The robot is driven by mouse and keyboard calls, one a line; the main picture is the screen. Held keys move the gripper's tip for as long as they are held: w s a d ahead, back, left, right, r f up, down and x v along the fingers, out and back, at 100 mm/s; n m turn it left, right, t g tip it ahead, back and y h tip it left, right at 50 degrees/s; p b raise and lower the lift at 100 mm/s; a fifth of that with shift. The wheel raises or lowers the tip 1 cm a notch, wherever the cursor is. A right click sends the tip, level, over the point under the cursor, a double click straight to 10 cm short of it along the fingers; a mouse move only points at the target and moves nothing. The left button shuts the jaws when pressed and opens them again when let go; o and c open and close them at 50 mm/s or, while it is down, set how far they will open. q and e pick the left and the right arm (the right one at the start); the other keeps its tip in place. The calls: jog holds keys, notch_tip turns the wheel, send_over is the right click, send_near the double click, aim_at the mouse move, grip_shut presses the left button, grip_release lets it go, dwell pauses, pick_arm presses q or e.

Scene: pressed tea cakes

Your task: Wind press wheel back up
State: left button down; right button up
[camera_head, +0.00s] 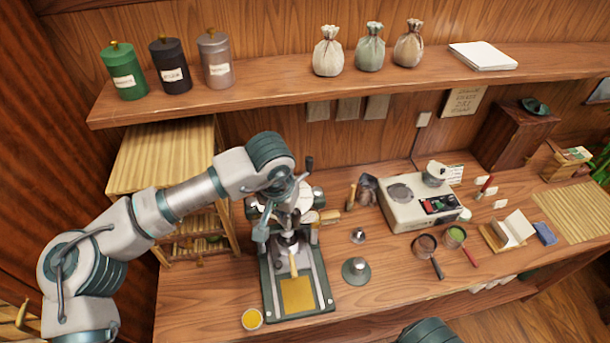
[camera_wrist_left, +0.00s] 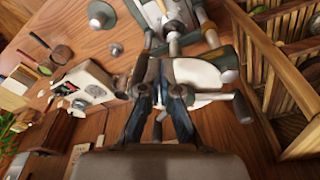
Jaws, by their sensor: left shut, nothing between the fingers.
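The press (camera_head: 325,297) stands on the bench in the head view, with a dark green base and a yellow plate (camera_head: 297,296) on it. Its wheel (camera_head: 318,197) is at the top, partly hidden behind my left gripper (camera_head: 284,208). A dark upright handle (camera_head: 309,164) shows behind the gripper. In the left wrist view, my left gripper (camera_wrist_left: 164,92) is shut and empty, with its fingertips close to the pale wheel (camera_wrist_left: 198,74) and a dark handle (camera_wrist_left: 242,107). I cannot tell whether they touch. My right gripper is not in view.
A small yellow cup (camera_head: 252,319) stands left of the press base. A scale-like device (camera_head: 408,212) is farther right. A wooden slatted rack (camera_head: 165,160) stands close behind my left arm. A shelf (camera_head: 290,90) runs above.

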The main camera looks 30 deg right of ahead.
pick_arm(q)
jog(key=shift+s+d, duration=0.2)
jog(key=shift+d, duration=0.65)
jog(key=shift+d+p, duration=0.6)
jog(key=shift+d, duration=0.5)
jog(key=d+p, duration=0.1)
jog(key=d, duration=0.1)
jog(key=d+p, duration=0.1)
jog(key=d, duration=0.1)
jog(key=shift+w+d+p, duration=0.2)
jog(key=shift+d+p, duration=0.05)
jog(key=shift+p, duration=0.15)
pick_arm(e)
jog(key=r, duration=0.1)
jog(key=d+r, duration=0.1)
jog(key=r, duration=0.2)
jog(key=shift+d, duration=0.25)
pick_arm(q)
jog(key=shift+w, duration=0.1)
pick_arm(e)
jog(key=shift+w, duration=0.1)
